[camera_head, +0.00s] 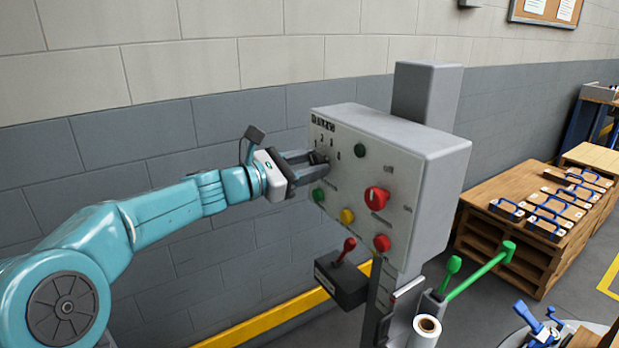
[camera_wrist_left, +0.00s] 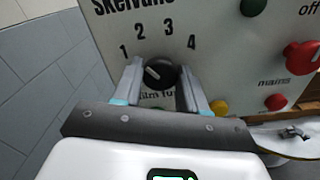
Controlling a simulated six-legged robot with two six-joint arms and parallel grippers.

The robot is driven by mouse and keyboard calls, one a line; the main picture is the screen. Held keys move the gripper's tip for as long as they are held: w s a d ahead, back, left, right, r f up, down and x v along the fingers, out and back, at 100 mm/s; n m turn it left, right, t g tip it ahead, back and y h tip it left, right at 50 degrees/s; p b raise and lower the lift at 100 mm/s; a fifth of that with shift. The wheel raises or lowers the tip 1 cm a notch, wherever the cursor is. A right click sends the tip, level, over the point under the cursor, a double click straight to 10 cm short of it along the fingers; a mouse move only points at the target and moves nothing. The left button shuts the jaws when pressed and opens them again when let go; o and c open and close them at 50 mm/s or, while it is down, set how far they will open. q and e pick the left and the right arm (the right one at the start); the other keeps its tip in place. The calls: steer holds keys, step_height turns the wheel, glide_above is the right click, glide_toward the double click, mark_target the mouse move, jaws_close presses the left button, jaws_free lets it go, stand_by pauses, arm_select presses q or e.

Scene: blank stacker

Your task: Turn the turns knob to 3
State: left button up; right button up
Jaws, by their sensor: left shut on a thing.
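The turns knob (camera_wrist_left: 160,74) is black and round, with a white pointer mark, on the light front of the grey control box (camera_head: 440,165). The numbers 1, 2, 3 and 4 are printed in an arc above it. The mark sits on the knob's left side and appears to point up and left, towards the 1 and 2 side; its exact setting is hard to tell. My left gripper (camera_head: 316,166) reaches the panel from the left and is shut on the knob, one finger on each side in the left wrist view (camera_wrist_left: 160,90). My right gripper is out of view.
Close to the knob are a dark green button (camera_head: 360,151), a green button (camera_head: 318,195), a yellow button (camera_head: 347,216), a red button (camera_head: 382,242) and a red mains switch (camera_head: 377,198). A red-handled lever (camera_head: 346,250) stands below. A wooden pallet stack (camera_head: 520,255) is at right.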

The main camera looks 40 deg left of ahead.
arm_select(q)
steer(key=m+b, duration=0.9)
steer(key=m, duration=0.2)
steer(key=shift+f, duration=0.15)
steer(key=shift+m+b, duration=0.3)
steer(key=o, duration=1.1)
steer(key=shift+c, duration=0.2)
steer(key=shift+s, duration=0.1)
